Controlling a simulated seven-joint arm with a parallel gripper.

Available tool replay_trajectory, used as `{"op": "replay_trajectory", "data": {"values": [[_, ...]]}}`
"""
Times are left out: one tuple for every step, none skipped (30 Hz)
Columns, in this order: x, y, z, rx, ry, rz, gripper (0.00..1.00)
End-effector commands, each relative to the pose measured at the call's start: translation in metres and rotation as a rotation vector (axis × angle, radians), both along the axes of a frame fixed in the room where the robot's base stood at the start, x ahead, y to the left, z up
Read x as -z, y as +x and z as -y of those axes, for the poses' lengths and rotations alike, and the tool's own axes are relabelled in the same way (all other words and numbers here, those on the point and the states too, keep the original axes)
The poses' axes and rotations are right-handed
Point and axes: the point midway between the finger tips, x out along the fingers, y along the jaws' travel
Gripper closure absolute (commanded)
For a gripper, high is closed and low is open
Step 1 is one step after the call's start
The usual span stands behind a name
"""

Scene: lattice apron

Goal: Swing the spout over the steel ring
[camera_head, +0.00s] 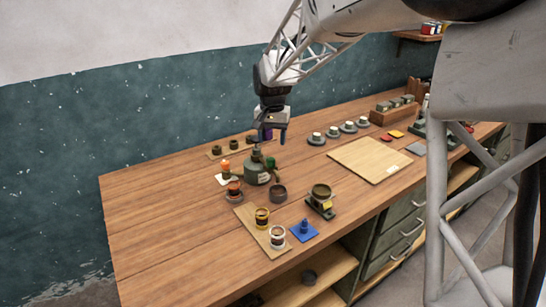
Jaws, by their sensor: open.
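A squat grey-green vessel (257,172) with a pale label stands on the table left of centre. A bright green part (270,162) shows at its right side; which part is its spout is too small to tell. A cup with a pale, steel-looking ring (277,238) stands at the near end of a wooden board (248,222). A cup with a yellow ring (262,217) stands behind it. My gripper (272,138) points down, open, above and slightly behind the vessel's top. A small purple patch shows between its fingers. I cannot tell whether it touches the vessel.
An orange-topped item (225,168) and a dark cup (234,189) crowd the vessel's left. A dark bowl (278,193) sits in front, and a cup on a scale-like stand (320,195) to the right. A blue piece (304,229) is beside the board. The left tabletop is clear.

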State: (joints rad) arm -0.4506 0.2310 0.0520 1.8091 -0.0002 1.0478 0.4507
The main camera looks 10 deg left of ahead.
Motion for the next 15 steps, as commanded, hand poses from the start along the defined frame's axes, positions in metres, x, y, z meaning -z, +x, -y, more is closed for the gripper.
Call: {"op": "replay_trajectory", "data": {"values": [[0.0011, 0.0019, -0.0037, -0.001, 0.000, -0.001, 0.43], [0.0016, 0.0026, -0.0050, -0.001, 0.000, -0.001, 0.43], [0.0021, 0.0033, -0.0061, -0.001, 0.000, -0.001, 0.43], [0.0024, 0.0036, -0.0066, -0.001, -0.001, -0.001, 0.43], [0.0026, 0.0038, -0.0068, 0.000, -0.001, -0.002, 0.43], [0.0026, 0.0038, -0.0069, 0.000, -0.001, -0.002, 0.43], [0.0026, 0.0038, -0.0068, 0.000, -0.001, -0.002, 0.43], [0.0026, 0.0038, -0.0067, 0.000, -0.001, -0.002, 0.43], [0.0026, 0.0037, -0.0066, 0.000, -0.001, -0.002, 0.43], [0.0026, 0.0037, -0.0066, 0.000, -0.001, -0.002, 0.43], [0.0026, 0.0036, -0.0065, 0.000, -0.001, -0.002, 0.43], [0.0027, 0.0036, -0.0065, 0.000, -0.001, -0.002, 0.43], [0.0027, 0.0036, -0.0064, 0.000, -0.001, -0.002, 0.43], [0.0029, 0.0036, -0.0064, 0.000, -0.001, -0.002, 0.43], [0.0035, 0.0036, -0.0064, 0.000, -0.001, -0.002, 0.43]]}}
